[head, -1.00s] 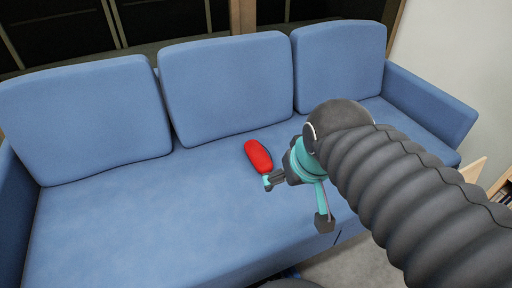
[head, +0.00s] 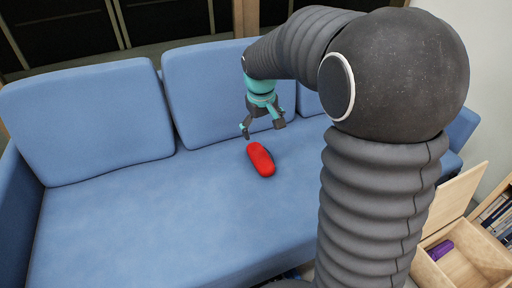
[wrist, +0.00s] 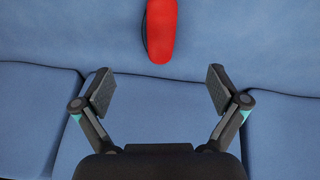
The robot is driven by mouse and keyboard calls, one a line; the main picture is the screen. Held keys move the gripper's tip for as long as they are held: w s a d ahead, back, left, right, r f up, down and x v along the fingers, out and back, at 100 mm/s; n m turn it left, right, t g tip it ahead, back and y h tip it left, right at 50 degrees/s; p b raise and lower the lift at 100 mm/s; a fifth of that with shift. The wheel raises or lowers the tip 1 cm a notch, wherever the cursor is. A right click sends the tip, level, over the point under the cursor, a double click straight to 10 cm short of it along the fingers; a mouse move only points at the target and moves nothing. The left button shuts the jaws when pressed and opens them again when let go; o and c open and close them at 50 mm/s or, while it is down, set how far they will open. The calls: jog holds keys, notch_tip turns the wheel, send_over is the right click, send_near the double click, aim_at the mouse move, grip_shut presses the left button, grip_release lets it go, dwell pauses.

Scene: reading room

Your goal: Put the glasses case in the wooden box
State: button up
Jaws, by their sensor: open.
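The red glasses case (head: 261,159) lies on the seat of the blue sofa, near the backrest cushions. It also shows at the top of the wrist view (wrist: 161,30), partly cut off by the frame edge. My gripper (head: 263,131) is open and empty, above the sofa seat just behind the case. In the wrist view its two fingers (wrist: 160,92) are spread wide with nothing between them. The wooden box (head: 433,251) stands at the lower right with its lid raised.
The blue sofa (head: 120,215) has upright back cushions behind my gripper and an armrest at each end. A shelf with books (head: 497,215) stands at the far right beside the box. The left part of the seat is clear.

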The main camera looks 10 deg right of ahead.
aim_at(260, 155)
jog(key=shift+n+g, duration=0.3)
jog(key=w+f, duration=0.1)
jog(key=f, duration=0.3)
jog(key=w+f, duration=0.2)
jog(key=f, duration=0.2)
jog(key=w+f, duration=0.2)
jog(key=f, duration=0.2)
jog(key=shift+d, duration=0.25)
jog(key=shift+w+d+f, duration=0.1)
jog(key=shift+w+f, duration=0.15)
jog(key=shift+f, duration=1.1)
jog(key=shift+w+f, duration=0.2)
jog(key=shift+f, duration=1.1)
jog(key=c, duration=1.4)
jog(key=shift+r, duration=0.1)
jog(key=shift+r, duration=0.55)
jog(key=r, duration=0.3)
jog(key=shift+s+d+r, duration=0.25)
jog(key=shift+s+d, duration=0.05)
jog(key=shift+s, duration=0.1)
jog(key=s+d+r, duration=0.2)
jog(key=s, duration=0.1)
jog(key=s+d+r, duration=0.4)
jog(key=s, duration=0.1)
jog(key=shift+s+d+r, duration=0.15)
jog(key=shift+s, duration=0.2)
